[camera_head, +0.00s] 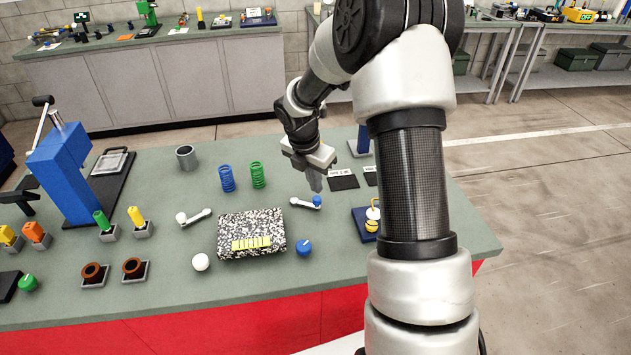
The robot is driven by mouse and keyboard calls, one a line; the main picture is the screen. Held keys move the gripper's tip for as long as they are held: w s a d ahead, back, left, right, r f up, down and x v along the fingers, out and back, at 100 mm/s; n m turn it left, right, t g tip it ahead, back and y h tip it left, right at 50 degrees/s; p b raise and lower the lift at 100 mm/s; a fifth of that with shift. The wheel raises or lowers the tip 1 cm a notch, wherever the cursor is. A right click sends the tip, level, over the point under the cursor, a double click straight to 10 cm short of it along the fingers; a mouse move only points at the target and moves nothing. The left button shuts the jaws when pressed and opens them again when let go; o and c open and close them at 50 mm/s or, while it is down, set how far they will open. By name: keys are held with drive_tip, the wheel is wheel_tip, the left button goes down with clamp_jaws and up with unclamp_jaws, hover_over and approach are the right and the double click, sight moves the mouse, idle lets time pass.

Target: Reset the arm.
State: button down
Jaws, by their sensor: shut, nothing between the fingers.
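My gripper (313,178) hangs from my raised arm above the green-topped workbench (190,305), right of the middle of the bench. Its fingers point down and look closed, with nothing seen between them. It is to the right of the green spring (257,175) and above a small lever with a blue knob (316,201). I cannot tell the exact height of the fingertips over the bench. My own arm covers part of the bench's right side.
A blue press (60,170) stands at the left. A speckled block (252,225) with a yellow strip lies at the middle, between a white knob (200,262) and a blue knob (304,247). A blue spring (227,179) and grey cup (186,157) stand behind. The front bench strip is mostly clear.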

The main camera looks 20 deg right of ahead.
drive_tip(key=s+a+r+m, duration=0.1)
drive_tip(key=s+r+m, duration=0.45)
drive_tip(key=r, duration=0.55)
drive_tip(key=s+a+r+m+t, duration=0.1)
drive_tip(key=s+a+r+m, duration=0.1)
drive_tip(key=s+r+m, duration=0.2)
drive_tip(key=s+a+r+m+t+y, duration=0.1)
drive_tip(key=s+r+m, duration=0.3)
drive_tip(key=s+m, duration=0.5)
drive_tip(key=s+a+r+m+t+y, duration=0.1)
drive_tip(key=s+a+r+m+t, duration=0.1)
drive_tip(key=s+m, duration=0.4)
drive_tip(key=s+a+r, duration=0.1)
drive_tip(key=s+r, duration=0.1)
drive_tip(key=s, duration=0.2)
drive_tip(key=shift+a+r, duration=0.25)
drive_tip(key=shift+a, duration=0.1)
drive_tip(key=shift+s+m, duration=0.1)
drive_tip(key=shift+m, duration=0.15)
